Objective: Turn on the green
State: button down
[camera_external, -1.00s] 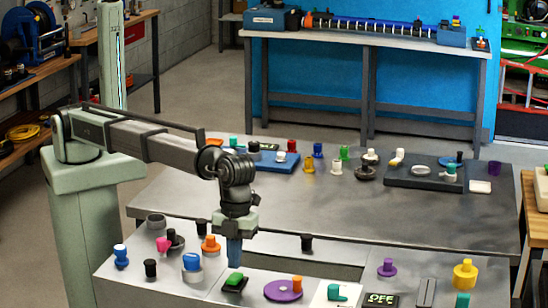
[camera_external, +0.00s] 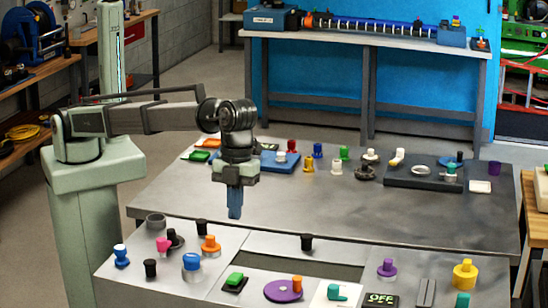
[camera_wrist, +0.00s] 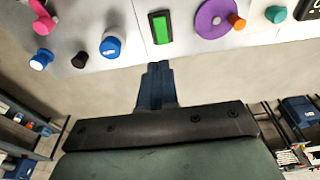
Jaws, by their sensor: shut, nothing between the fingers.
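A green rocker switch (camera_external: 235,280) in a dark frame sits on the light panel at the front of the bench. It also shows in the wrist view (camera_wrist: 161,28), just beyond my fingertips. My gripper (camera_external: 235,214) has blue fingers that are shut and empty. It points down and hangs well above the panel, apart from the switch. In the wrist view the gripper (camera_wrist: 155,68) lines up just below the switch in the picture. A small green knob (camera_external: 462,300) stands at the front right. Another green knob (camera_external: 343,153) stands at the back of the bench.
A purple disc with an orange peg (camera_external: 284,290) lies right of the switch, and a blue knob (camera_external: 191,263) stands to its left. A black display reading OFF in green (camera_external: 381,299) is farther right. The middle of the bench is clear.

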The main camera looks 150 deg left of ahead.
aim_at(232, 278)
jog(key=shift+w+d+r, duration=0.2)
jog(key=shift+w+d, duration=0.15)
jog(key=shift+w, duration=0.1)
jog(key=f, duration=0.4)
jog(key=w+d+f, duration=0.1)
jog(key=f, duration=0.9)
jog(key=shift+w+d, duration=0.3)
